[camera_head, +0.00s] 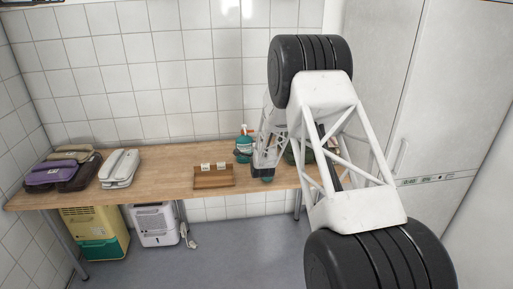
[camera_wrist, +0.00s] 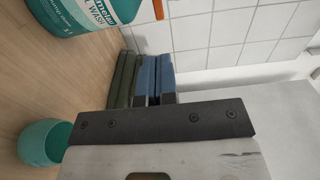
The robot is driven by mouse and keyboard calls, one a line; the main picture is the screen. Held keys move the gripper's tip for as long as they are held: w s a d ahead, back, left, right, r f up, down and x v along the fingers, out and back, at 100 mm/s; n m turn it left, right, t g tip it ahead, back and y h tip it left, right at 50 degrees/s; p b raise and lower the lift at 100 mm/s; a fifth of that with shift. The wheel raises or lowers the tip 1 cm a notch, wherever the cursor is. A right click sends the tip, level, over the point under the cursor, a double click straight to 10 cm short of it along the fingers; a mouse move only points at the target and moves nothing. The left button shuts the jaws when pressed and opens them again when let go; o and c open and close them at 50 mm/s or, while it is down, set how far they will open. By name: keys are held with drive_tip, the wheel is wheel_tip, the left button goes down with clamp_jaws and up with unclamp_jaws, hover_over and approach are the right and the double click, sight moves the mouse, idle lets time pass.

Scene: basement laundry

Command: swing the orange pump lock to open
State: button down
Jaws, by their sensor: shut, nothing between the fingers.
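A teal wash bottle (camera_head: 243,153) stands upright near the back of the wooden table, with a small orange part (camera_head: 249,130) at its top, probably the pump lock. In the wrist view the teal bottle (camera_wrist: 92,14) shows its labelled lower body at the top left; its top is out of frame. A small orange piece (camera_wrist: 158,10) shows beside it. My gripper (camera_wrist: 154,99) is shut and empty, apart from the bottle. In the head view my white arm is just right of the bottle, and the fingertips are not clear.
Green (camera_wrist: 122,80) and blue (camera_wrist: 148,75) folded items lie by the tiled wall. A wooden tray (camera_head: 214,182) sits left of the bottle. The table between tray and white pouches (camera_head: 119,168) is clear.

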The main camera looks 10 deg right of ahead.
sight(253, 131)
drive_tip(key=shift+w, duration=5.6)
drive_tip(key=shift+w+d+n+y, duration=0.25)
drive_tip(key=shift+n+y, duration=0.35)
drive_tip(key=shift+y, duration=0.3)
drive_tip(key=shift+w+d+n+g+y, duration=0.1)
drive_tip(key=shift+w+n+g+y, duration=0.1)
drive_tip(key=shift+n+y, duration=0.4)
drive_tip(key=shift+w+d+n+g+y, duration=0.1)
drive_tip(key=shift+w+n+y, duration=0.15)
drive_tip(key=shift+y, duration=0.55)
drive_tip(key=shift+w+d+n+g+y, duration=0.1)
drive_tip(key=shift+w+n+g+y, duration=0.15)
drive_tip(key=shift+n+y, duration=0.35)
drive_tip(key=shift+w+a+n+g+y, duration=0.1)
drive_tip(key=shift+n+g+y, duration=0.25)
drive_tip(key=shift+y, duration=0.45)
drive_tip(key=shift+w+d+n+g+y, duration=0.1)
drive_tip(key=shift+w+n+g+y, duration=0.1)
drive_tip(key=shift+n+y, duration=0.4)
drive_tip(key=w+n+g+y, duration=0.1)
drive_tip(key=y, duration=0.1)
drive_tip(key=w+n+g+y, duration=0.1)
drive_tip(key=y, duration=0.1)
drive_tip(key=shift+w+n+g, duration=0.1)
drive_tip(key=shift+n+g, duration=0.3)
